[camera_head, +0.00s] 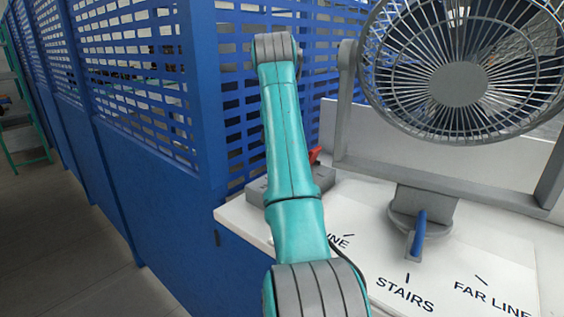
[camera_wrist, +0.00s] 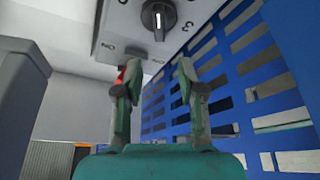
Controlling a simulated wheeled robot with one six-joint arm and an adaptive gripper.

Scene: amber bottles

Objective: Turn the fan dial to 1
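In the wrist view a black round dial (camera_wrist: 158,16) with a white pointer line sits on a light grey panel (camera_wrist: 125,28). Its surrounding marks are partly cut off and hard to read, so I cannot tell its setting. My gripper (camera_wrist: 159,68) is open, its two fingers apart with nothing visible between them. In the picture the fingertips are below the dial, apart from it. The fan (camera_head: 459,84) stands on the white table in the head view. There my arm covers part of a grey box (camera_head: 322,178) behind it; the dial and gripper are hidden.
A red part (camera_head: 314,154) shows at the grey box, and a red part also shows by the left finger in the wrist view. A blue pointer handle (camera_head: 419,231) is at the fan's base. Blue slatted partitions (camera_head: 140,80) stand at left. The white table (camera_head: 350,212) carries printed labels.

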